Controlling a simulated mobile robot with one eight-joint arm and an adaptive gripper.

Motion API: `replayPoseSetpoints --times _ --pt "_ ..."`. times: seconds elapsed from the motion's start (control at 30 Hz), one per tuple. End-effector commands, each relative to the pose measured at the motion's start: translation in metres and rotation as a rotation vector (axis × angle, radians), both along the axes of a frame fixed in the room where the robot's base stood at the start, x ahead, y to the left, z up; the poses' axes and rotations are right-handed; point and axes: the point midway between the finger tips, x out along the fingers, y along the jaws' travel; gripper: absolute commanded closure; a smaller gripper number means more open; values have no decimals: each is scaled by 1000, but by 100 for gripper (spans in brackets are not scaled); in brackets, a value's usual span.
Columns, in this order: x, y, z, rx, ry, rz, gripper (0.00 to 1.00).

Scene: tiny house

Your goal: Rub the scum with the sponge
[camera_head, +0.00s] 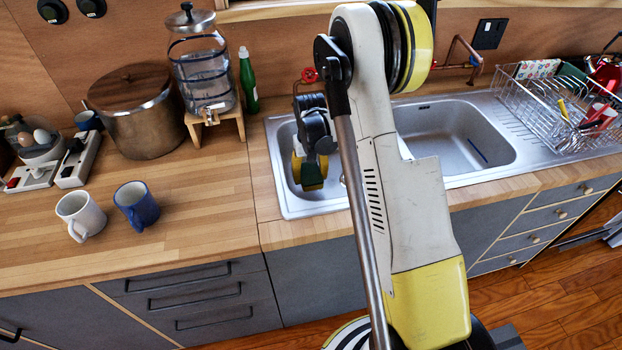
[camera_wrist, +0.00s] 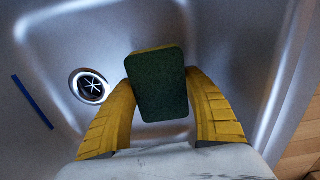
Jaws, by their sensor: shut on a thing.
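My gripper (camera_head: 311,160) is down over the left basin of the steel sink (camera_head: 290,207). In the wrist view its two yellow fingers (camera_wrist: 158,80) are shut on the sides of a sponge (camera_wrist: 157,90). The sponge is a block with a dark green face and a thin yellow edge. Its green part also shows below the gripper in the head view (camera_head: 313,184). A thin dark blue strip (camera_wrist: 32,102) lies left of the drain in the wrist view; a similar strip (camera_head: 477,150) shows in the right basin. I cannot tell whether either is the scum.
The round drain (camera_wrist: 90,86) is left of the sponge. A dish rack (camera_head: 540,105) stands right of the sink. A green bottle (camera_head: 248,82), a glass dispenser (camera_head: 203,75), a pot (camera_head: 145,115), a white mug (camera_head: 80,215) and a blue mug (camera_head: 137,205) stand left.

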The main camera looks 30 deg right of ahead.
Motion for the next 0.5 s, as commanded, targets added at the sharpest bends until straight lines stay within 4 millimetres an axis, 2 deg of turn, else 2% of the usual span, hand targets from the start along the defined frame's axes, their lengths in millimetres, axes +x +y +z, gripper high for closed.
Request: replayPoseSetpoints --times 0.2,0.5 --pt "2 1 18 0 0 1 77" --pt "2 2 20 0 0 1 77"
